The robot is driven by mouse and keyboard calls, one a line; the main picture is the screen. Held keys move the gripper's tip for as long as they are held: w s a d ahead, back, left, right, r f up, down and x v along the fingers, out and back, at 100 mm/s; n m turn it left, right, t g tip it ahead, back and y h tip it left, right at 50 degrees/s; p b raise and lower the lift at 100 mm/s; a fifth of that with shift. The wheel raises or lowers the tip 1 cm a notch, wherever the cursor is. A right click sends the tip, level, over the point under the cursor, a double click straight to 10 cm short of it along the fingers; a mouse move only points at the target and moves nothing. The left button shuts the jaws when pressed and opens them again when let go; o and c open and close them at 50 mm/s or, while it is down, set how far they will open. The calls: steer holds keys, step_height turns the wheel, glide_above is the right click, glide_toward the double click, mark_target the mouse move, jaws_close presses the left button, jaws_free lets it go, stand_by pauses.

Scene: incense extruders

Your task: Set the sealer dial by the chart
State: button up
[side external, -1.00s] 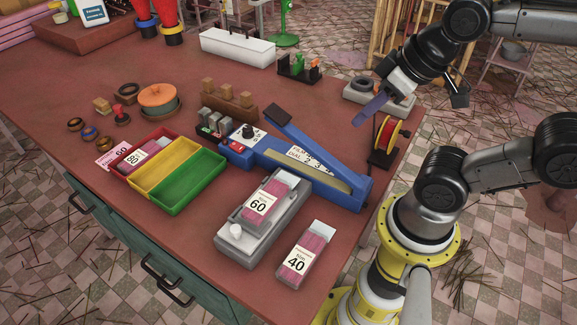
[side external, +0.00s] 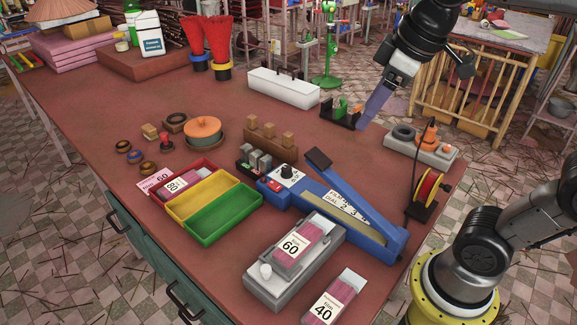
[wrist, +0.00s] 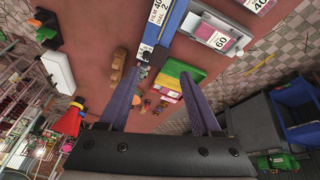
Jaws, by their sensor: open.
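The blue sealer (side external: 345,218) lies on the table with its black dial knob (side external: 287,171) on a white plate at its left end. The dial's setting is too small to read. A white chart (side external: 349,205) on the sealer's side has rows FILM and DIAL; only some figures are legible. My gripper (side external: 367,118) is raised over the back right of the table, well apart from the dial. In the wrist view its two purple fingers (wrist: 158,103) are spread and empty.
A pack marked 60 (side external: 302,243) rests on a grey device (side external: 265,287); a pack marked 40 (side external: 335,300) lies beside it. Red, yellow and green trays (side external: 228,216) stand left. A wooden block rack (side external: 271,140) and red tape reel (side external: 428,186) flank the sealer.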

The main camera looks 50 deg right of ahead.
steer(key=w+f+n+g, duration=0.1)
steer(key=w+g, duration=0.1)
steer(key=w, duration=1)
steer(key=g, duration=0.3)
glide_above(287, 167)
step_height(287, 167, down, 10)
steer(key=shift+n, duration=0.3)
step_height(287, 167, down, 14)
steer(key=shift+a, duration=0.1)
steer(key=shift+c, duration=0.3)
jaws_close()
